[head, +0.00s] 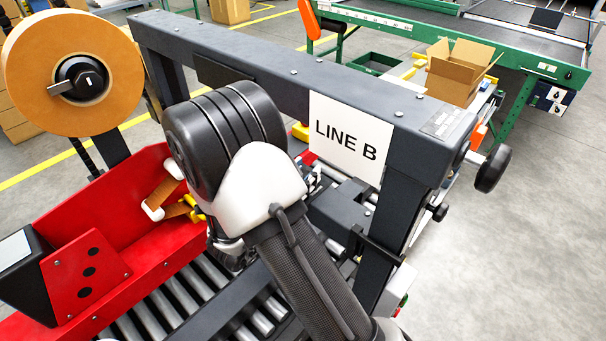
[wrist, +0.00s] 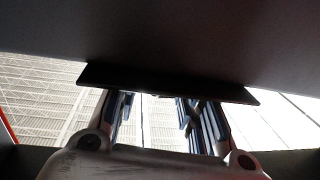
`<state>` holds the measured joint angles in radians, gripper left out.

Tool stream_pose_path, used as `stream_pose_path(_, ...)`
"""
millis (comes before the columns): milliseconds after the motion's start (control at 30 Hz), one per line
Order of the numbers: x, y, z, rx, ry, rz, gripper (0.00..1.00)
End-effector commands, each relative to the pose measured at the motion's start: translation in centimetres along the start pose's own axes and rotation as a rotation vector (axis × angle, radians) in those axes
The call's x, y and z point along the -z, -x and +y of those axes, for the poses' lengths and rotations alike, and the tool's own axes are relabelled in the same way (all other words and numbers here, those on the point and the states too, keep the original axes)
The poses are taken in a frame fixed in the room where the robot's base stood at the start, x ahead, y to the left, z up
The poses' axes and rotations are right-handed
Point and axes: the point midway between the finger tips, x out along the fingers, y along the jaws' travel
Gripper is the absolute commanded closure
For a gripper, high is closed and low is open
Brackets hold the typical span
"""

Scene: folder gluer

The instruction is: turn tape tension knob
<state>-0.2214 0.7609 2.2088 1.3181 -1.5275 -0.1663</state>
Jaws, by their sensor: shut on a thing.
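A tan tape roll (head: 28,80) stands upright at the left in the head view. At its centre is a round black knob (head: 92,72) with a grey bar and a small white mark; nothing touches it. I cannot tell for sure that this is the tape tension knob. My arm's wrist hides my gripper in the head view, right of the roll and by the dark beam. In the wrist view my gripper's (wrist: 163,112) two fingers point up behind a dark plate (wrist: 165,84), which covers their tips. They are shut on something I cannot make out.
A dark grey beam (head: 345,75) with a "LINE B" sign (head: 345,138) crosses above the rollers (head: 185,295). A red side guard (head: 105,215) stands at the left. A black hand knob (head: 493,168) sticks out at the right. Grey floor (head: 540,240) is clear at the right.

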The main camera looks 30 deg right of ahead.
Motion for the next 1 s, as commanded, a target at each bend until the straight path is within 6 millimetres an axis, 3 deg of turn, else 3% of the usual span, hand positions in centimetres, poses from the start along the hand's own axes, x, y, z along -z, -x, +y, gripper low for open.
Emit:
stream_pose_path(100, -0.02, 0.01, 0.0, 0.0, 0.0, 0.0, 0.89)
stream_pose_path(467, 0.0, 0.04, -0.09, -0.065, -0.001, 0.0, 0.89)
stream_pose_path(1000, -0.06, 0.0, -0.1, -0.466, -0.001, -0.002, 0.89)
